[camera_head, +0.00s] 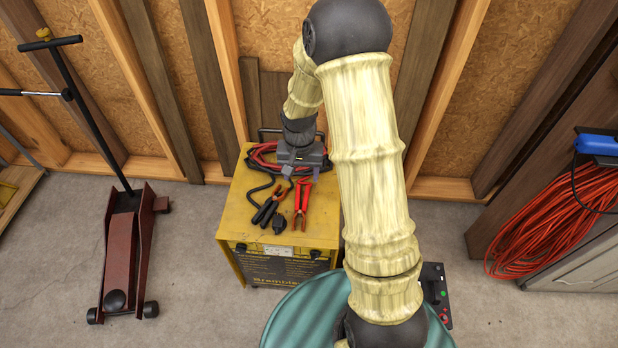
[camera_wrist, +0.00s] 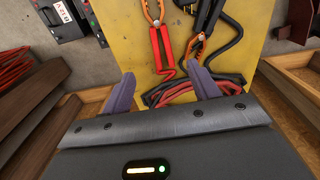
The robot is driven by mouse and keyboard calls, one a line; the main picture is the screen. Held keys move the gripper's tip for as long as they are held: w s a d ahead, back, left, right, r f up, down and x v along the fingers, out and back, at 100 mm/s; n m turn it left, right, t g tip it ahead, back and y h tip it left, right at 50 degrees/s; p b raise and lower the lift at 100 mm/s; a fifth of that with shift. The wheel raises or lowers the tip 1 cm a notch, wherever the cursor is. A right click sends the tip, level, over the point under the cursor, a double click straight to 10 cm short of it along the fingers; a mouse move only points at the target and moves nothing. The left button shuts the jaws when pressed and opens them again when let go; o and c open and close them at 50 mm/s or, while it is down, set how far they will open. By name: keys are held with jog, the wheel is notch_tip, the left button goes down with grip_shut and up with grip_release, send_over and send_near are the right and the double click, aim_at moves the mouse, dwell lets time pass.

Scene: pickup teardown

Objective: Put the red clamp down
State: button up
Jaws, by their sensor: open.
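The red clamp (camera_head: 303,195) lies on the yellow machine's top (camera_head: 235,205), jaws toward the front edge. It also shows in the wrist view (camera_wrist: 164,49), with its orange jaws at the top of the picture and its red cable running back between my fingertips. My gripper (camera_head: 302,173) is above the rear part of the machine top, behind the clamp. In the wrist view its purple fingers (camera_wrist: 161,84) are spread apart with nothing gripped between them. The exact height of the fingers over the top cannot be told.
A black-handled clamp (camera_head: 268,204) lies just left of the red one. Coiled red and black cables (camera_head: 262,160) lie at the back of the top. A red floor jack (camera_head: 125,250) stands left, a teal round object (camera_head: 300,315) in front, and an orange cable coil (camera_head: 550,220) hangs right.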

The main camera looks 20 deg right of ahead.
jog(key=s+r+n+t, duration=0.2)
jog(key=s+r+n, duration=0.2)
jog(key=s+r, duration=0.8)
jog(key=s, duration=0.2)
jog(key=shift+s+r, duration=0.25)
jog(key=shift+s, duration=0.1)
jog(key=shift+d, duration=0.1)
notch_tip(320, 180, up, 21)
jog(key=p, duration=2.1)
jog(key=shift+f, duration=0.1)
